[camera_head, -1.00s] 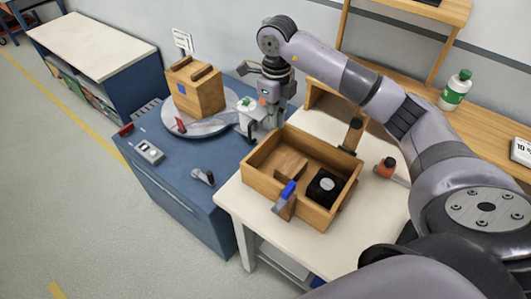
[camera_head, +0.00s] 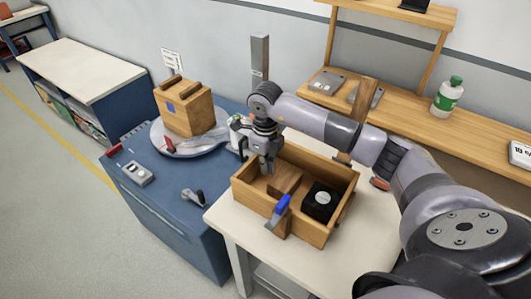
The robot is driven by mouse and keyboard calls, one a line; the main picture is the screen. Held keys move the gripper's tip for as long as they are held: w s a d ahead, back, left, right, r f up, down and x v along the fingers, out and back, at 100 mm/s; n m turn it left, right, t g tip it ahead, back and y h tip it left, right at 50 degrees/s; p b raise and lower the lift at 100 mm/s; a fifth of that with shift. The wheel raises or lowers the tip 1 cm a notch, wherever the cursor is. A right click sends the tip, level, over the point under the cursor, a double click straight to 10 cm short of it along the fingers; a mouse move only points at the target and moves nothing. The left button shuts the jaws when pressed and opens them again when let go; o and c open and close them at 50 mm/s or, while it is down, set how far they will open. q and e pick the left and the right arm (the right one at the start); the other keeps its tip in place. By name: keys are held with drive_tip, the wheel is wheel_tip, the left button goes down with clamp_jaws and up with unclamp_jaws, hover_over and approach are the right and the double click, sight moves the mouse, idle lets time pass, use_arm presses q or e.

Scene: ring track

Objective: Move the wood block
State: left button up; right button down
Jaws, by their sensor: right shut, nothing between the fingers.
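A small wood block (camera_head: 287,179) lies inside an open wooden box (camera_head: 252,197) on the white table. My right gripper (camera_head: 267,167) points down at the back left of this box, just left of and behind the block. It is shut and empty; I cannot tell whether its tips touch the block. A larger wooden block (camera_head: 184,108) with two bars on top and a blue patch stands on the round grey turntable (camera_head: 212,141), to the left of my gripper. My left gripper is not in view.
A black block (camera_head: 321,202) sits in the box, and a blue-handled tool (camera_head: 280,212) leans over its front wall. The blue cabinet (camera_head: 160,215) carries a grey switch box (camera_head: 139,173) and a small lever (camera_head: 194,197). A green-labelled bottle (camera_head: 447,97) stands on the back shelf.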

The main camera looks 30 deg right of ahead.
sight(279, 177)
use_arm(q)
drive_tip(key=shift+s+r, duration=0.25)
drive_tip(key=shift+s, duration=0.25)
use_arm(e)
drive_tip(key=shift+f, duration=1.4)
drive_tip(key=shift+s+d, duration=0.3)
drive_tip(key=shift+s, duration=0.45)
drive_tip(key=shift+s+d, duration=0.3)
drive_tip(key=shift+s, duration=0.45)
drive_tip(key=shift+s+d, duration=0.3)
drive_tip(key=shift+s, duration=0.45)
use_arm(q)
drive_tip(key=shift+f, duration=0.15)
use_arm(e)
drive_tip(key=shift+w, duration=0.1)
drive_tip(key=shift+r, duration=0.1)
